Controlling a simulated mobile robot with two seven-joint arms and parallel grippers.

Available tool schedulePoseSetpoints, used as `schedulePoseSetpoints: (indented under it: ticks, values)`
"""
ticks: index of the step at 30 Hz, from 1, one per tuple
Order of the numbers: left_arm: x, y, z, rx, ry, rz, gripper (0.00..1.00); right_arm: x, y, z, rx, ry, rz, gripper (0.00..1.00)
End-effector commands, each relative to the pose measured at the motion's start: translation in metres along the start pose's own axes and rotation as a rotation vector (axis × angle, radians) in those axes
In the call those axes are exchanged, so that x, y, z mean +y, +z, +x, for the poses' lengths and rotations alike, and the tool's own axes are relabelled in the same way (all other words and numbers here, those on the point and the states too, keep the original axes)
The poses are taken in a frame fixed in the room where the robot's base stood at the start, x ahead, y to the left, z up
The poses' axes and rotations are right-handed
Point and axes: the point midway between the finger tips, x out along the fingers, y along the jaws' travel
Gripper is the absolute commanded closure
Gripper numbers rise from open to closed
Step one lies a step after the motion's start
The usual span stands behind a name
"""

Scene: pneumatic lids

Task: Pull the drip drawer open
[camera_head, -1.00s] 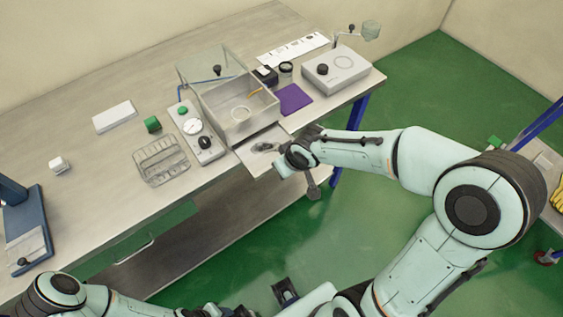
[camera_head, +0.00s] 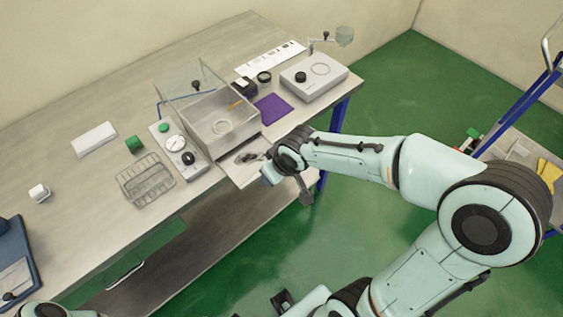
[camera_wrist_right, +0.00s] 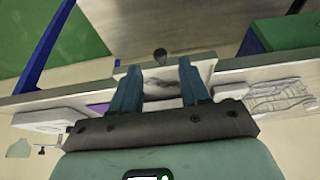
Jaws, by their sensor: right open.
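The drip drawer (camera_head: 246,167) is a flat, light tray sticking out from under the clear-walled box (camera_head: 222,122) at the bench's front edge. A dark patch shows inside it. The drawer also shows in the right wrist view (camera_wrist_right: 165,92), with a dark round knob (camera_wrist_right: 160,55) at its outer edge. My right gripper (camera_wrist_right: 158,68) is open, its two blue fingers apart over the drawer, with the knob just beyond and between the tips. I cannot tell if they touch it. In the head view my right wrist hides the drawer's outer end. My left gripper is out of view.
A wire rack (camera_head: 146,181) and a dial unit (camera_head: 176,147) stand left of the box. A purple pad (camera_head: 272,108) and a grey scale-like device (camera_head: 314,77) are to its right. The floor in front of the bench is clear.

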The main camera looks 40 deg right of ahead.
Motion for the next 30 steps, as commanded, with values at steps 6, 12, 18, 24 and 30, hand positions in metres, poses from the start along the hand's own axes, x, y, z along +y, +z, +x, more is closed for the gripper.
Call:
schedulePoseSetpoints:
  ticks: [6, 12, 18, 24, 30]
  values:
    - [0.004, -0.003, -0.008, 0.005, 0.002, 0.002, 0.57, 0.0, -0.002, -0.053, 0.008, 0.0, -0.002, 0.55]
    - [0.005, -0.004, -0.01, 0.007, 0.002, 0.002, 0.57, 0.0, -0.001, -0.083, 0.003, -0.001, -0.001, 0.55]
    - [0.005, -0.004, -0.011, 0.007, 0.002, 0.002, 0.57, -0.001, 0.0, -0.093, 0.001, -0.002, -0.002, 0.55]
    - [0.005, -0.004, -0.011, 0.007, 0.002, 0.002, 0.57, 0.0, 0.0, -0.094, 0.0, -0.001, -0.002, 0.55]
    - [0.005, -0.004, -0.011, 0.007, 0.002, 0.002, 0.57, 0.0, 0.0, -0.093, 0.0, -0.001, -0.001, 0.55]
